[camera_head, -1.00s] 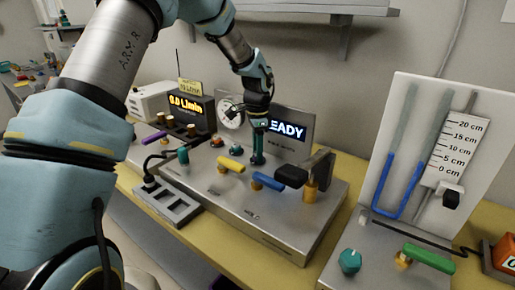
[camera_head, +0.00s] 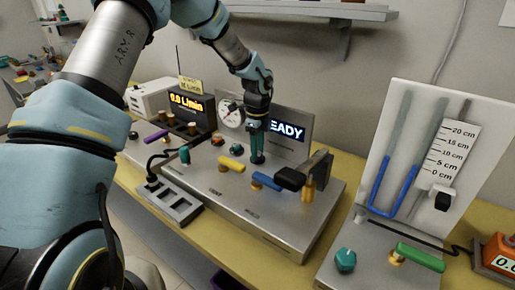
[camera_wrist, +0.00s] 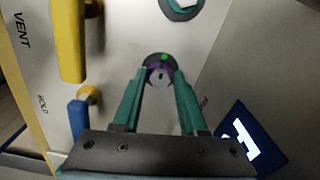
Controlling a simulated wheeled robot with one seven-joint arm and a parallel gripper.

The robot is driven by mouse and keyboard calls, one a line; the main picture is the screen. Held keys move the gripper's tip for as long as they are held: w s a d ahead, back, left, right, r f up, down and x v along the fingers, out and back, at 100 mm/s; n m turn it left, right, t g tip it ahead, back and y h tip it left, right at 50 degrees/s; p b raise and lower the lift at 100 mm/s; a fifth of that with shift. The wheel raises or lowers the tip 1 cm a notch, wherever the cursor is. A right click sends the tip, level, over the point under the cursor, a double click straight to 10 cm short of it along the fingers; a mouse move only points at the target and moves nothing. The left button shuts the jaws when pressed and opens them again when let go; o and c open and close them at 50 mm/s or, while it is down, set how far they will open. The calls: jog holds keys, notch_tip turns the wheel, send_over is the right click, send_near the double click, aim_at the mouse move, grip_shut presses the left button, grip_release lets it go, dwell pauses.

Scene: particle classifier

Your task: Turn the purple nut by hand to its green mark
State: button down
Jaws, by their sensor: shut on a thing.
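The purple nut (camera_wrist: 160,75) shows in the wrist view between the tips of my gripper's teal fingers. A green mark (camera_wrist: 164,57) sits on the dark ring just beyond the nut. My gripper (camera_wrist: 158,85) is shut on the nut from above, with a fingertip on each side of it. In the head view my gripper (camera_head: 257,158) points down at the metal panel, in front of the READY display (camera_head: 287,130). The nut is hidden behind the fingers there. Whether the nut's pointer lines up with the green mark is too small to tell.
On the panel (camera_head: 225,200), a yellow handle (camera_head: 231,163), a blue handle (camera_head: 266,181) and a black lever (camera_head: 291,178) stand near my gripper. A round gauge (camera_head: 230,112) is behind. A U-tube board (camera_head: 425,130) stands at the right.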

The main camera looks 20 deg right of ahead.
jog(key=shift+w+d+r, duration=0.15)
jog(key=shift+r, duration=0.05)
dwell(0.5)
jog(key=c, duration=0.8)
grip_release()
jog(key=o, duration=0.4)
jog(key=shift+f, duration=0.15)
jog(key=shift+c, duration=0.2)
notch_tip(320, 180, up, 11)
jog(key=b, duration=0.2)
jog(key=shift+a+f, duration=0.1)
jog(key=shift+a, duration=0.1)
